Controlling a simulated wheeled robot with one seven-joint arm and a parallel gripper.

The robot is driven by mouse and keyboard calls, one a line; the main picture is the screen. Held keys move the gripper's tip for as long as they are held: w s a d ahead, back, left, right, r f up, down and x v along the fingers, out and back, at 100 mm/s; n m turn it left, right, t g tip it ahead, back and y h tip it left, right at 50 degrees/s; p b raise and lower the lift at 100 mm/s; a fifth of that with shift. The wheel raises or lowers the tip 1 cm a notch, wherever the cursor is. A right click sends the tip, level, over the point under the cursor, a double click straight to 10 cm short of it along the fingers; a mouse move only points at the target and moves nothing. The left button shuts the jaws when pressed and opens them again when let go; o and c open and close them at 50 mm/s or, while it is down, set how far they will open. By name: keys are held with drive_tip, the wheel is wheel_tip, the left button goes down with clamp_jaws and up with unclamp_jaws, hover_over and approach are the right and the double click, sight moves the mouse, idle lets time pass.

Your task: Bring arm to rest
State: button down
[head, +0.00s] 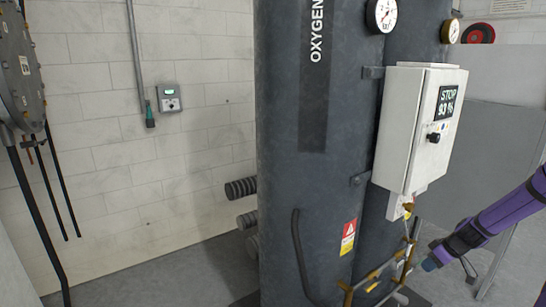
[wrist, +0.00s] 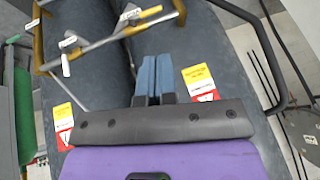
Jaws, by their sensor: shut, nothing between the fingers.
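My arm is purple and reaches in from the right edge in the head view. My gripper (head: 432,264) is at its end, in front of the lower part of the oxygen tanks. In the wrist view my gripper (wrist: 154,80) shows two blue fingers side by side, shut and empty. They point toward the dark tanks and the brass pipework (wrist: 100,40) on them. I cannot tell the exact gap between the fingertips and the pipework. In the head view the brass pipework (head: 372,283) is just left of my gripper.
A tall dark oxygen tank (head: 290,160) stands in the middle. A white control box (head: 402,130) reading STOP hangs on the tanks above my gripper. A grey panel (head: 500,130) is behind my arm. Corrugated pipes (head: 240,188) stick out left of the tank. Floor (head: 190,275) is open at left.

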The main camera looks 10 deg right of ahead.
drive_tip(key=s+a+r+g+h, duration=0.1)
drive_tip(key=a+r, duration=0.6)
drive_tip(key=r, duration=0.3)
drive_tip(key=s+a+r+h, duration=0.1)
drive_tip(key=a+r+h, duration=0.1)
drive_tip(key=a+r, duration=0.6)
drive_tip(key=s+a+r+g+h, duration=0.1)
drive_tip(key=a+r, duration=0.4)
drive_tip(key=r, duration=0.7)
drive_tip(key=s+a+r+m+t, duration=0.1)
drive_tip(key=s+a+r+m, duration=0.1)
drive_tip(key=s+a+r, duration=0.4)
drive_tip(key=s+a+r+m+t, duration=0.2)
drive_tip(key=s+a+r, duration=0.5)
drive_tip(key=s, duration=0.9)
